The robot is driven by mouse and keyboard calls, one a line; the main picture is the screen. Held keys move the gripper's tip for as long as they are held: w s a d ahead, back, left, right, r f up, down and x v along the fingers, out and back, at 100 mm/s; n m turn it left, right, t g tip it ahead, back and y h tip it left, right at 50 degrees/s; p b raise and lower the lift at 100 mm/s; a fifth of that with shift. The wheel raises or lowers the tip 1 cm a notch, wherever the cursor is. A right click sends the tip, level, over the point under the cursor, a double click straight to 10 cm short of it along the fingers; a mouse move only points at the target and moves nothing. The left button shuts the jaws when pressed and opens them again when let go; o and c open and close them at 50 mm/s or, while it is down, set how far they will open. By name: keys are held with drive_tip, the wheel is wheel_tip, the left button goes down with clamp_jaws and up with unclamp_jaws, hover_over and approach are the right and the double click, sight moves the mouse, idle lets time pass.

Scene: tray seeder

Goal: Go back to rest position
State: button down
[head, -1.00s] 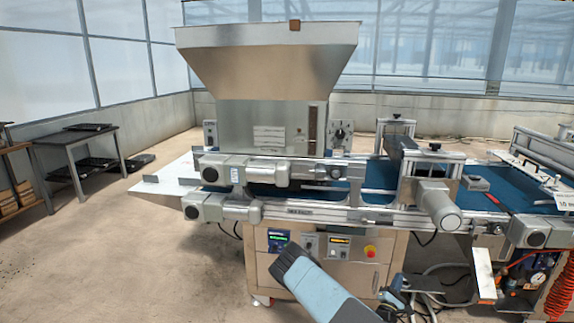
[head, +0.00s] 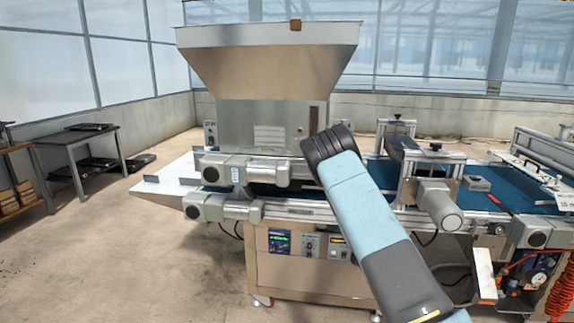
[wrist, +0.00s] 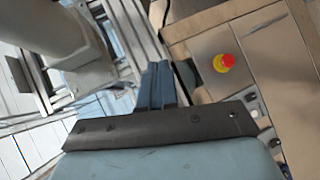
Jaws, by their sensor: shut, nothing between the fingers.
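The tray seeder stands in front of me, with its wide metal hopper (head: 270,70) above a blue conveyor belt (head: 515,190). In the head view my arm rises from the bottom right and its bent joint covers part of the machine's front. My gripper does not show in the head view. In the wrist view my gripper (wrist: 156,86) has its blue-grey fingers together, with nothing held. A red emergency-stop button (wrist: 223,62) on the cabinet front shows to the right of the fingers; in the head view my arm hides it.
The control panel (head: 279,241) is on the cabinet below the conveyor. A motor (head: 434,203) juts out at the conveyor's front. A coiled red hose (head: 559,295) hangs at the right. A dark table (head: 76,136) stands at the left; the floor before it is clear.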

drive_tip(key=s+a+r+m+g+y, duration=0.1)
drive_tip(key=s+a+r+m+y, duration=0.25)
drive_tip(key=r, duration=0.65)
drive_tip(key=s+a+r+y, duration=0.3)
drive_tip(key=s+a+r, duration=0.25)
drive_tip(key=r, duration=0.45)
drive_tip(key=s+a+r+m+g+y, duration=0.15)
drive_tip(key=s+a+r+y, duration=0.3)
drive_tip(key=r, duration=0.55)
drive_tip(key=s+a+r, duration=0.1)
drive_tip(key=s+r, duration=0.2)
drive_tip(key=s, duration=0.7)
drive_tip(key=s+a+r+m+g, duration=0.1)
drive_tip(key=s+r, duration=0.3)
drive_tip(key=s, duration=0.7)
drive_tip(key=s+a+r+m, duration=0.1)
drive_tip(key=s+r, duration=0.3)
drive_tip(key=s, duration=0.7)
drive_tip(key=shift+s+g+h, duration=0.15)
drive_tip(key=shift+g+h, duration=0.2)
drive_tip(key=shift+h, duration=0.05)
